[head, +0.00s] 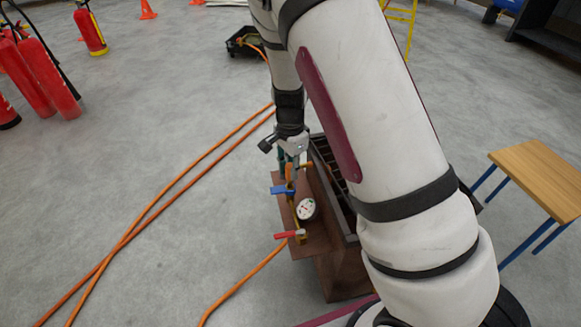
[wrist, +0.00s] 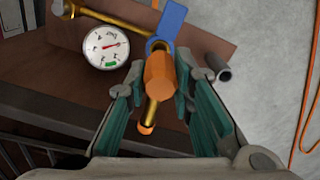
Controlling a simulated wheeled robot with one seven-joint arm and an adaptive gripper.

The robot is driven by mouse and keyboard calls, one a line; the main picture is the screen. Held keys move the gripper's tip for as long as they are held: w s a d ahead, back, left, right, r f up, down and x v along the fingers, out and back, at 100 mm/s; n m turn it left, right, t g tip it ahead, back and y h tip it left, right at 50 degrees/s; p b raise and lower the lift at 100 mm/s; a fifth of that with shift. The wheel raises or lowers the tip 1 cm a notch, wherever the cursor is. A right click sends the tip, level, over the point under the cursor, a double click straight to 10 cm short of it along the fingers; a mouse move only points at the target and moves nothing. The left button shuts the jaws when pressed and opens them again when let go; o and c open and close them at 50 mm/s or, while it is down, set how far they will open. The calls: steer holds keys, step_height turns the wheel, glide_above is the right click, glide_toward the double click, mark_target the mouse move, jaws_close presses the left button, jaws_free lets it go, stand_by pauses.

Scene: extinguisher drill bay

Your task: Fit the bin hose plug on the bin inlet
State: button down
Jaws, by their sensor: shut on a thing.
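An orange hexagonal piece with a brass stem (wrist: 158,80), which looks like the bin hose plug, lies between the green-padded fingers of my gripper (wrist: 158,98). My gripper is shut on it. The piece's far end meets or overlaps a blue lever valve (wrist: 172,22) on a brass pipe (wrist: 118,18); I cannot tell whether it is seated. In the head view my gripper (head: 290,165) points down above the blue lever (head: 284,190) on the brown bin's ledge (head: 314,240). The inlet itself is not clearly seen.
A white round gauge (head: 306,208) and a red lever (head: 291,235) sit beside the brass pipe. Orange hoses (head: 150,217) cross the floor at left. A grey tube end (wrist: 218,68) stands by the ledge. A wooden bench (head: 540,175) is at right.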

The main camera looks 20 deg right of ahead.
steer(key=shift+f+b, duration=0.85)
steer(key=shift+f, duration=0.9)
stand_by(1.1)
steer(key=c, duration=1.3)
jaws_free()
steer(key=shift+r, duration=0.1)
